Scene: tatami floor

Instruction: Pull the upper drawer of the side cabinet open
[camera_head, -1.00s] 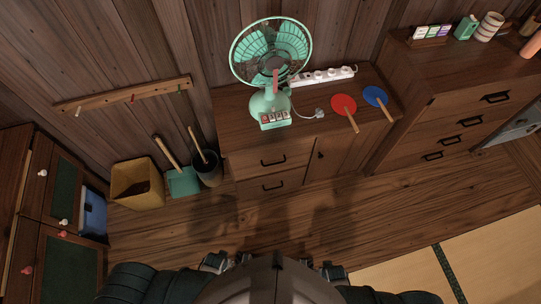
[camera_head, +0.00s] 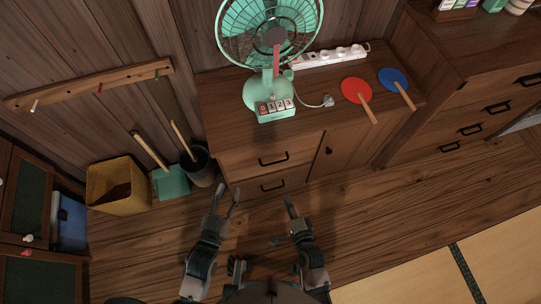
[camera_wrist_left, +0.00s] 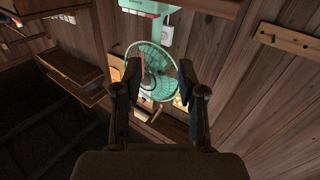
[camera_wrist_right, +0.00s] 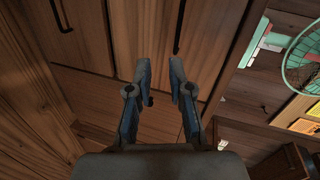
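The side cabinet (camera_head: 225,135) stands ahead in the head view, with two drawers on its left and a door on its right. The upper drawer (camera_head: 245,162) is shut; its dark bar handle (camera_head: 273,160) is bare. In the right wrist view, a dark bar (camera_wrist_right: 180,25) that looks like this handle lies beyond the fingertips. My left gripper (camera_head: 227,190) is open and empty, in front of the drawers and left of the handle. My right gripper (camera_head: 284,221) is open and empty, in front of the cabinet and apart from it.
The lower drawer (camera_head: 272,186) is shut. A green fan (camera_head: 268,35), power strip (camera_head: 328,56), red paddle (camera_head: 356,90) and blue paddle (camera_head: 393,78) are on the cabinet top. A yellow bin (camera_head: 118,190), dustpan (camera_head: 170,183) and dark bucket (camera_head: 201,168) stand left. Floor between is clear.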

